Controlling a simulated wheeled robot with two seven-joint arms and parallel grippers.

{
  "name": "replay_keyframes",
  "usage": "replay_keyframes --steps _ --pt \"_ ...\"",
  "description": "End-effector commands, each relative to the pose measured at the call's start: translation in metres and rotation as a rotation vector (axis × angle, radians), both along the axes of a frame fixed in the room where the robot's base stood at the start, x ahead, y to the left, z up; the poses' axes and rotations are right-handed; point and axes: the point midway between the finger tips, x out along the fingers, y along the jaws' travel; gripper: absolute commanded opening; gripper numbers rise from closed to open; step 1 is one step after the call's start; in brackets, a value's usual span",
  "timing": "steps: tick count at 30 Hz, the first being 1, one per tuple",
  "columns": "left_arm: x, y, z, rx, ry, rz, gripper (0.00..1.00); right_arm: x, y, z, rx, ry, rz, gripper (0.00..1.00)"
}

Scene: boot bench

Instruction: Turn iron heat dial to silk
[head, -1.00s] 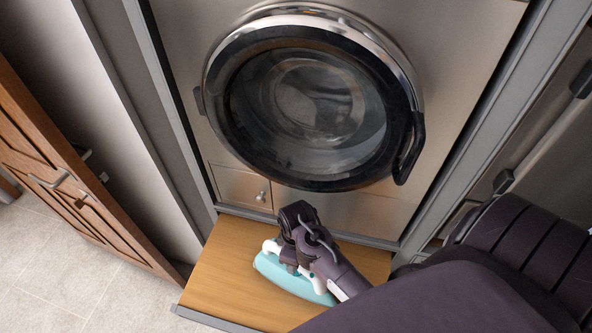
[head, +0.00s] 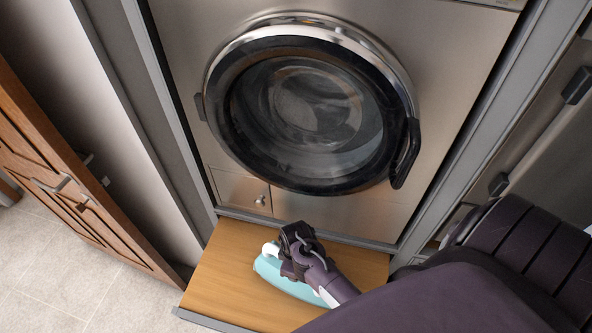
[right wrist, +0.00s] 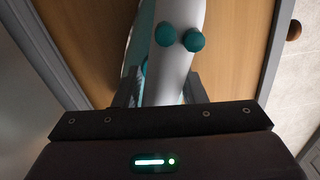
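The iron (head: 275,277), with a teal lower body and white upper parts, lies on a wooden bench board (head: 222,288). It also shows in the right wrist view (right wrist: 172,62) as a white rounded part with two teal knobs (right wrist: 181,38). My right gripper (head: 290,263) reaches over the iron from the lower right. In the right wrist view its two fingers (right wrist: 162,92) are apart, one on each side of the white part; whether they press on it I cannot tell. No dial markings can be read. My left gripper is not in view.
A steel front-loading machine (head: 310,110) with a round glass door stands behind the bench. A small drawer with a knob (head: 260,200) sits low on it. A brown wooden door (head: 60,170) stands at the left over a tiled floor. The board's left part is bare.

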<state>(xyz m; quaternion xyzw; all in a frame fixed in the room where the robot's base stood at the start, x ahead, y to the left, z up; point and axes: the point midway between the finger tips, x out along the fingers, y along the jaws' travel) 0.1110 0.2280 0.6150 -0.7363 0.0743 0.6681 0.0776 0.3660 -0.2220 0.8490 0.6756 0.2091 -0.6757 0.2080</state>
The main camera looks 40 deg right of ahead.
Motion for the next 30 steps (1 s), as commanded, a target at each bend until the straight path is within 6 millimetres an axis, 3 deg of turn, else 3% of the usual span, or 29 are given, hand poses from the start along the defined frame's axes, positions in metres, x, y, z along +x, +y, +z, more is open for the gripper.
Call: replay_keyframes --steps 4,8,18,27,28,30 --pt "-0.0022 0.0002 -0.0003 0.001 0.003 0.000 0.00 0.0000 -0.0001 0.0000 -0.001 -0.001 0.000 0.14" --pt "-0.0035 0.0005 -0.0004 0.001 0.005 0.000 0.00 0.0001 -0.0002 0.0000 -0.001 0.000 -0.051 0.14" --pt "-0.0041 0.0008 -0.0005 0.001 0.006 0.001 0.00 0.0004 -0.0004 0.0002 -0.001 0.000 -0.384 0.14" --pt "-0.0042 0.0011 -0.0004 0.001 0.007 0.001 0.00 0.0004 -0.0004 0.0003 -0.001 0.000 -0.396 0.14" --pt "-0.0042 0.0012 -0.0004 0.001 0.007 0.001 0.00 0.0004 -0.0004 0.0003 -0.001 0.000 -0.395 0.41" --pt "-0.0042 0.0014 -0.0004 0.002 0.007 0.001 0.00 0.0004 -0.0004 0.0003 -0.001 0.000 -0.395 0.50"
